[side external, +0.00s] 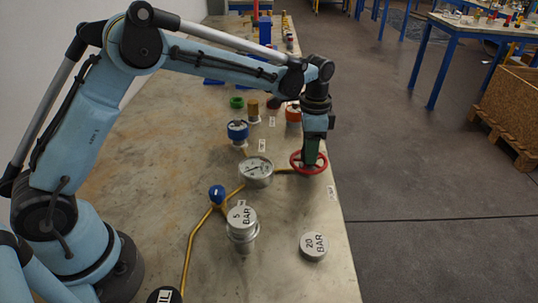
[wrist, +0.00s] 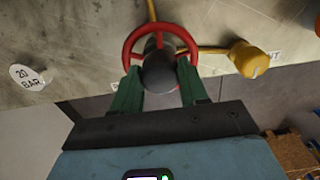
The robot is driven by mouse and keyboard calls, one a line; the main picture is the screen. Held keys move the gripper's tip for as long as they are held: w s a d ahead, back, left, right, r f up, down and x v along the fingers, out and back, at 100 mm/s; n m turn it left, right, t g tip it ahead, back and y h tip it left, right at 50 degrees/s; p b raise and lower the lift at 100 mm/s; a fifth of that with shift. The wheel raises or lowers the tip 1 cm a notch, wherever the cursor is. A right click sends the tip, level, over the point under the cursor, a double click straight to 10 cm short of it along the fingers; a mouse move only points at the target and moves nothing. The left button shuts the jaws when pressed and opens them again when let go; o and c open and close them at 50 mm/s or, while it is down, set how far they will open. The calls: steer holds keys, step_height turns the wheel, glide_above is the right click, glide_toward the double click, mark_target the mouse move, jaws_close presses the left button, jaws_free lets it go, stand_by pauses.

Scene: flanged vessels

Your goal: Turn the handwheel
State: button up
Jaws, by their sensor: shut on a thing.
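The red handwheel (side external: 308,173) stands near the right edge of the bench, on a yellow pipe. My gripper (side external: 311,161) points down onto it from above, with its green fingers reaching the wheel. In the wrist view the handwheel (wrist: 131,44) shows as a red ring at the top middle.
A blue knob (side external: 217,194), a 5 BAR cap (side external: 242,217) and a 20 BAR cap (side external: 314,245) are nearer the camera. Orange (side external: 293,113) and blue-topped (side external: 238,131) fittings stand behind. Open floor lies beyond the bench's right edge.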

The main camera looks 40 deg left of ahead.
stand_by(0.3)
steer(key=o, duration=1.1)
steer(key=shift+c, duration=0.2)
step_height(320, 180, up, 12)
steer(key=shift+s+r, duration=0.1)
steer(key=shift+r, duration=0.05)
